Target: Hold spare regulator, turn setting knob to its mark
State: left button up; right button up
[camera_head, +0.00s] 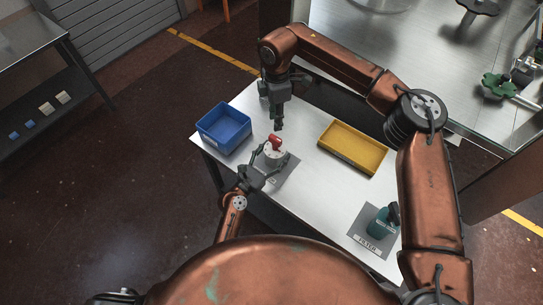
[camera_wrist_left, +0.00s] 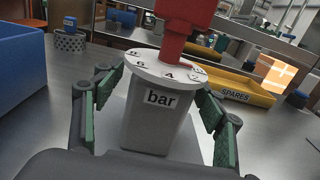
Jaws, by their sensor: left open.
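The regulator has a grey body (camera_wrist_left: 158,110) labelled "bar", a white numbered dial (camera_wrist_left: 165,68) and a red setting knob (camera_wrist_left: 186,14) on top. In the head view the red knob (camera_head: 276,141) shows above the white dial near the table's left part. My left gripper (camera_head: 262,170) is open, its green-padded fingers (camera_wrist_left: 158,112) on either side of the grey body, with gaps visible. My right gripper (camera_head: 278,125) points down just above the red knob; whether it touches is unclear, and its opening is too small to judge. The setting mark cannot be made out.
A blue bin (camera_head: 224,128) stands left of the regulator. A yellow tray (camera_head: 353,148), labelled SPARES in the wrist view (camera_wrist_left: 236,92), lies to the right. A teal filter (camera_head: 378,224) stands on a grey mat at the front right. The white tabletop (camera_head: 317,185) between them is clear.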

pick_arm(q)
jog(key=shift+c, duration=0.4)
grip_shut()
jog(key=c, duration=0.6)
grip_release()
jog(key=c, duration=0.8)
